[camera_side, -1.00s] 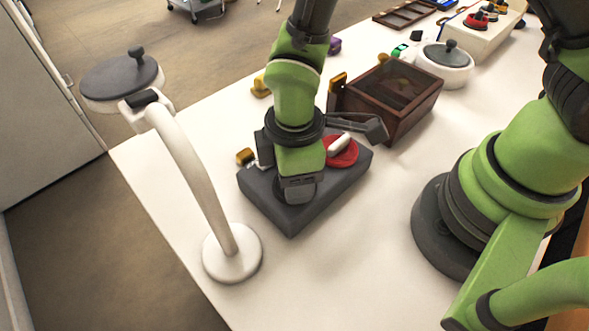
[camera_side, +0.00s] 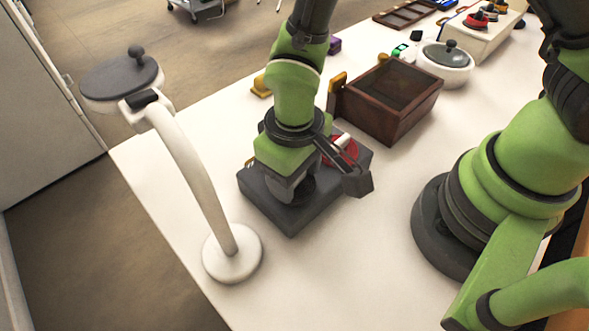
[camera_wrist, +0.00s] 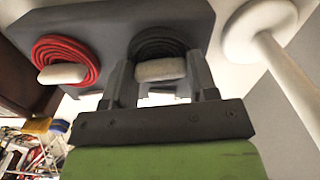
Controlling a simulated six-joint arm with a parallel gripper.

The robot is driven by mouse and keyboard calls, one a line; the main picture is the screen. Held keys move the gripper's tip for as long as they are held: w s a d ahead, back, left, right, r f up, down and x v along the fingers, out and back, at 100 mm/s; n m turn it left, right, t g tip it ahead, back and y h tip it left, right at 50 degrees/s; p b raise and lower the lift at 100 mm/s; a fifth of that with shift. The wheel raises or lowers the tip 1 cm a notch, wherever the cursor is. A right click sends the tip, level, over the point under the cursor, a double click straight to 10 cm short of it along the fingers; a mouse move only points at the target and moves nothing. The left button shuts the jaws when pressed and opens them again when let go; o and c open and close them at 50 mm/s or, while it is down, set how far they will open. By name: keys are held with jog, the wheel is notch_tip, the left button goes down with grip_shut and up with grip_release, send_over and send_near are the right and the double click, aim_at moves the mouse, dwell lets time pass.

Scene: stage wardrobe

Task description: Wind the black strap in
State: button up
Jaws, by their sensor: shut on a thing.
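A grey block (camera_side: 292,221) lies on the white table and carries two round strap coils. The black strap (camera_wrist: 158,44) is coiled in the wrist view, with a pale crank handle (camera_wrist: 160,70) at its near edge. My gripper (camera_wrist: 160,78) has one finger on each side of this handle and is shut on it. In the side view my gripper (camera_side: 290,190) points down at the block and hides most of the black coil. The red strap (camera_wrist: 65,52) is coiled on the same block, with its own pale handle (camera_wrist: 63,74). No loose end of the black strap is visible.
A white stand (camera_side: 190,180) with a dark round top rises left of the block. A brown wooden box (camera_side: 390,104) stands behind it to the right, with a white lidded pot (camera_side: 446,66) beyond. Bare table lies in front of the block.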

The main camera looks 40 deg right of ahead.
jog(key=shift+m, duration=0.6)
jog(key=o, duration=0.9)
jog(key=shift+o, duration=0.2)
jog(key=shift+r, duration=0.1)
notch_tip(320, 180, up, 9)
jog(key=shift+f, duration=0.1)
jog(key=shift+r, duration=0.5)
